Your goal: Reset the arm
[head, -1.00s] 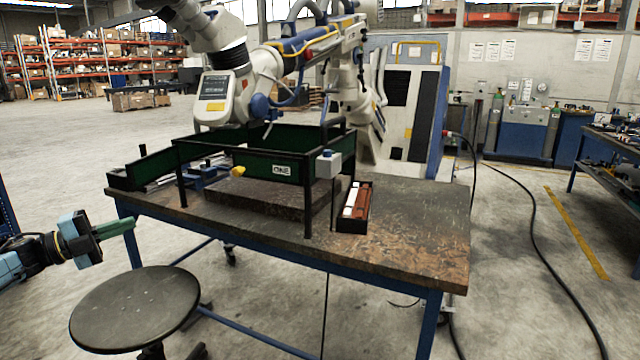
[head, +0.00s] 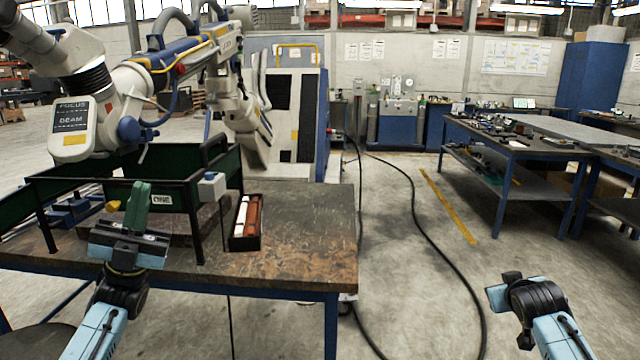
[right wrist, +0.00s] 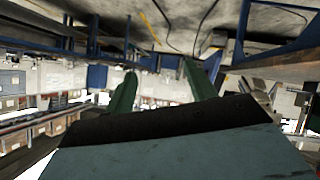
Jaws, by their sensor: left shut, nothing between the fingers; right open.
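My left gripper (head: 138,207) is shut and empty, pointing up in front of the bench's green tray frame, near a small yellow piece (head: 113,206). A grey box with a blue top (head: 211,186) sits on the frame's corner post. My right arm shows at the lower right of the head view. In the right wrist view my right gripper (right wrist: 158,85) has its green fingers apart, with nothing between them.
The wooden workbench (head: 310,235) holds a black box (head: 245,242) with white and red-brown pieces. A black cable (head: 430,235) runs along the floor on the right. Another table (head: 510,150) stands farther right.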

